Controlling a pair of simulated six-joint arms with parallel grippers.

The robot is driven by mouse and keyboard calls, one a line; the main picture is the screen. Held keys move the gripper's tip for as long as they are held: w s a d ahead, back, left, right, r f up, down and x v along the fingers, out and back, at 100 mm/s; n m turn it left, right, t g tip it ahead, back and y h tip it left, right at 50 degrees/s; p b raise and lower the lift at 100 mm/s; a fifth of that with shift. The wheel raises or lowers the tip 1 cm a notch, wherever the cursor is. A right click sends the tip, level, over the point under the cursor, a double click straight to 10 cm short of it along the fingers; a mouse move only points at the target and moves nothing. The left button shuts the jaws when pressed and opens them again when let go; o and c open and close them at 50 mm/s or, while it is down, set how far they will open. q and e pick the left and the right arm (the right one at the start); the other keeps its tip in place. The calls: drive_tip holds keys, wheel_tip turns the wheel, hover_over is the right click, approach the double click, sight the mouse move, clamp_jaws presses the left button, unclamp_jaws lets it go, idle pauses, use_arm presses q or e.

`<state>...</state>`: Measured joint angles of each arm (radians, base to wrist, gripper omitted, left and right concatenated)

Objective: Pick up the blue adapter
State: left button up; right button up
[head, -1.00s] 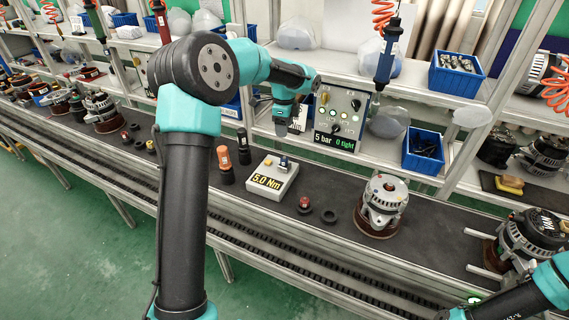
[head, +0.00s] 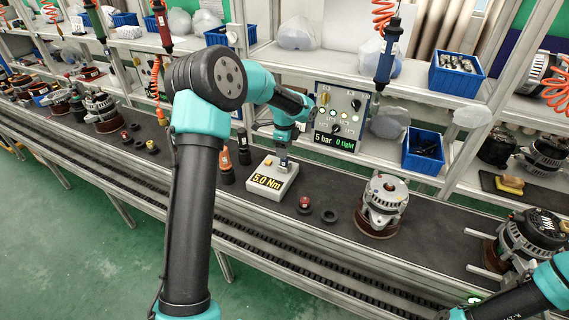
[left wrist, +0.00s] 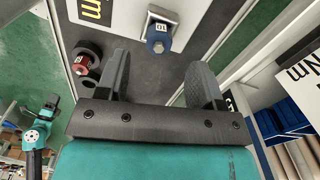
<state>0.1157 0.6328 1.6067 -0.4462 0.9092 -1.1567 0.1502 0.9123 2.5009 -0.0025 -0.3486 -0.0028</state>
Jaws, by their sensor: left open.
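The blue adapter (left wrist: 158,42) shows in the left wrist view as a short blue piece with a white label reading 10, next to a metal block. It lies ahead of and between the two dark fingers of my left gripper (left wrist: 158,62), which are open and apart from each other. In the head view my left gripper (head: 283,163) is low over the back of the grey tester (head: 265,186) with the 5.0 Nm display. The adapter is largely hidden behind the gripper there. My right arm enters at the lower right, with its gripper out of sight.
A red-topped adapter (head: 304,204) and a black ring (head: 330,215) sit right of the tester. Dark cylinders (head: 243,150) stand left of it. An alternator (head: 382,203) stands farther right. A control panel (head: 340,115) rises behind. The conveyor runs in front.

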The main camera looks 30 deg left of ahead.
use_arm(q)
wheel_tip(320, 180, down, 5)
drive_tip(key=shift+f, duration=0.1)
idle(0.6)
drive_tip(key=shift+a, duration=0.1)
drive_tip(key=c, duration=0.9)
drive_tip(key=shift+r, duration=0.2)
drive_tip(key=shift+r, duration=0.5)
wheel_tip(320, 180, up, 3)
drive_tip(key=shift+s+f, duration=0.15)
drive_tip(key=shift+f, duration=0.05)
drive_tip(key=s+d, duration=0.2)
drive_tip(key=s, duration=0.2)
drive_tip(key=s+d, duration=0.3)
drive_tip(key=s, duration=0.2)
drive_tip(key=s+d+r, duration=0.1)
drive_tip(key=s+d, duration=0.2)
drive_tip(key=s, duration=0.1)
drive_tip(key=shift+s+d+r, duration=0.1)
drive_tip(key=shift+s+d, duration=0.15)
